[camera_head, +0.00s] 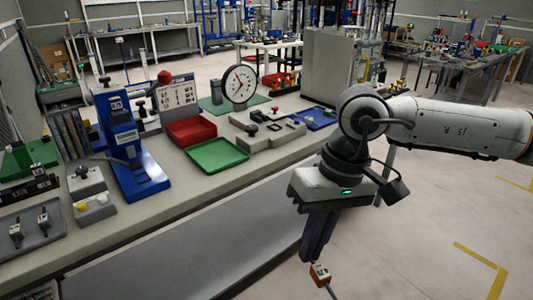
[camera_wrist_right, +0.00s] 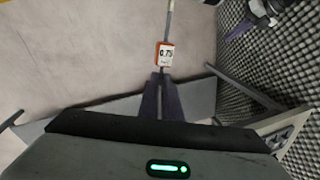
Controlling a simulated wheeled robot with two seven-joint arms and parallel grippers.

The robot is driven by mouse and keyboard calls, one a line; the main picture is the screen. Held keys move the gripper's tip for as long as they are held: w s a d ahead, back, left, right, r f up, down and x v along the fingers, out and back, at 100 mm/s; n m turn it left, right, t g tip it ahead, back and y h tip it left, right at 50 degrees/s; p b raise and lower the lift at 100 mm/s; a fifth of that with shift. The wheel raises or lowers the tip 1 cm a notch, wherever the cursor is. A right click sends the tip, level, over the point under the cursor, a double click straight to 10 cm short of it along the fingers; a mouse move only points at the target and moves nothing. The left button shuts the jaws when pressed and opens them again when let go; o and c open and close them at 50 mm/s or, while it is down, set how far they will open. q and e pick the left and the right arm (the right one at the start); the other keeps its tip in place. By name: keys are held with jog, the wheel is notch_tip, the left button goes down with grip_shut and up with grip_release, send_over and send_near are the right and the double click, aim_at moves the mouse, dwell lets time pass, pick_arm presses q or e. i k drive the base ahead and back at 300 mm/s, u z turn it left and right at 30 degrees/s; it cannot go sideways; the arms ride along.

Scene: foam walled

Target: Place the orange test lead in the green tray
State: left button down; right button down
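The orange test lead (camera_head: 320,273) has a small orange block with a white label and a thin grey stem. My right gripper (camera_head: 312,257) is shut on it and holds it over the floor, in front of the bench. In the right wrist view the lead (camera_wrist_right: 165,55) sticks out beyond the closed fingertips (camera_wrist_right: 160,84), its label facing the camera. The green tray (camera_head: 217,155) lies flat on the bench, left of and farther back than my right gripper. Its visible inside is empty.
A red bin (camera_head: 191,131) stands just behind the green tray. A blue press (camera_head: 133,150) stands to the tray's left and grey blocks (camera_head: 268,133) to its right. A round dial gauge (camera_head: 239,84) rises behind. The bench's front edge (camera_head: 225,195) lies between gripper and tray.

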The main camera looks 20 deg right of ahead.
aim_at(217, 155)
jog(key=z, duration=1.75)
jog(key=i, duration=1.75)
jog(key=u, duration=2.7)
